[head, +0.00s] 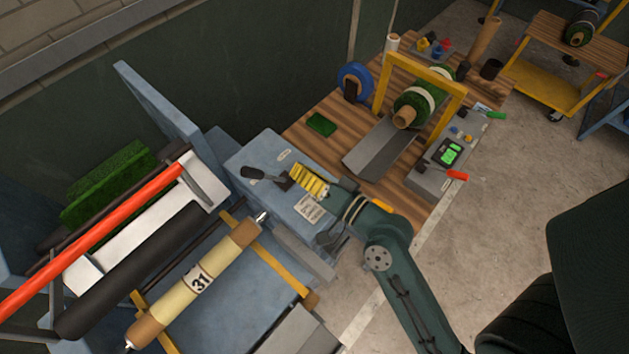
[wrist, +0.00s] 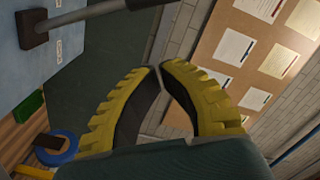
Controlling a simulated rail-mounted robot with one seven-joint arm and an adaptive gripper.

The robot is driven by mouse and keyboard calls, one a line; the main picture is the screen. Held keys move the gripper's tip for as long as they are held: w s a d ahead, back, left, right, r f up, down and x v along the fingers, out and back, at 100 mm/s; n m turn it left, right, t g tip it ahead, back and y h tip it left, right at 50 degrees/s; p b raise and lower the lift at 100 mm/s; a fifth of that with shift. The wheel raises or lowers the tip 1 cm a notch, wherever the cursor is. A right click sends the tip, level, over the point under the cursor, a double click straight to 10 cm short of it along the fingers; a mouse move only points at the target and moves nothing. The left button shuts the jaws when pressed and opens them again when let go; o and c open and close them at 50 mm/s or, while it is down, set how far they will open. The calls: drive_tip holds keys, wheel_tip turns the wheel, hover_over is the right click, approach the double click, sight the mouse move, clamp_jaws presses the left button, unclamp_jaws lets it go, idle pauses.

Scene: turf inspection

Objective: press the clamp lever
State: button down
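The clamp lever (head: 253,173) has a dark grip, a thin grey rod and a dark base, and it sits on top of the blue housing (head: 252,153). In the wrist view the lever (wrist: 92,15) crosses the top left, with its base at the left and its grip partly cut off by the top edge. My gripper (head: 300,176) has yellow ribbed fingers and is over the housing, just right of the lever's base. In the wrist view my gripper (wrist: 159,67) has its fingertips together with nothing between them. It looks apart from the lever.
A roller marked 31 (head: 199,283) lies in the blue machine at the lower left, beside an orange-red bar (head: 95,237). A wooden bench (head: 310,140) behind carries a yellow frame (head: 418,67), a green roll (head: 412,100) and a control box (head: 449,158).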

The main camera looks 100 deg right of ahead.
drive_tip(key=b+v, duration=0.1)
drive_tip(key=v, duration=0.2)
drive_tip(key=shift+s+a, duration=0.1)
drive_tip(key=shift+a, duration=0.1)
idle(0.4)
